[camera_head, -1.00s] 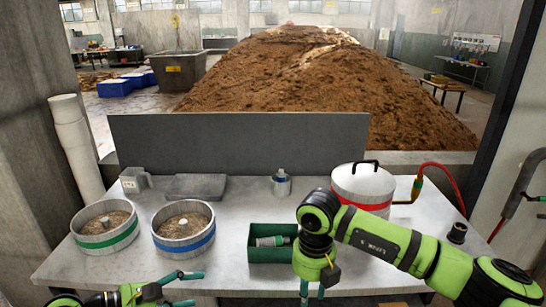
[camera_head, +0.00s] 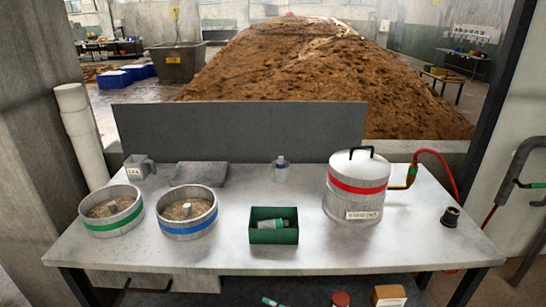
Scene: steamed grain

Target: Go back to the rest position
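Neither of my grippers shows in the head view. On the table (camera_head: 270,190) two round metal pans of grain stand at the left: one with a green band (camera_head: 112,222) and one with a blue band (camera_head: 187,229). A green open box (camera_head: 273,238) sits at the front middle with a small bottle with a green band (camera_head: 268,224) lying in it. A lidded steel pot with a red band (camera_head: 357,187) stands at the right.
A metal cup (camera_head: 139,167), a flat grey plate (camera_head: 201,175) and a small blue-banded bottle (camera_head: 281,170) stand along the back. A dark round fitting (camera_head: 450,217) is at the right. A grey panel (camera_head: 235,132) closes the rear.

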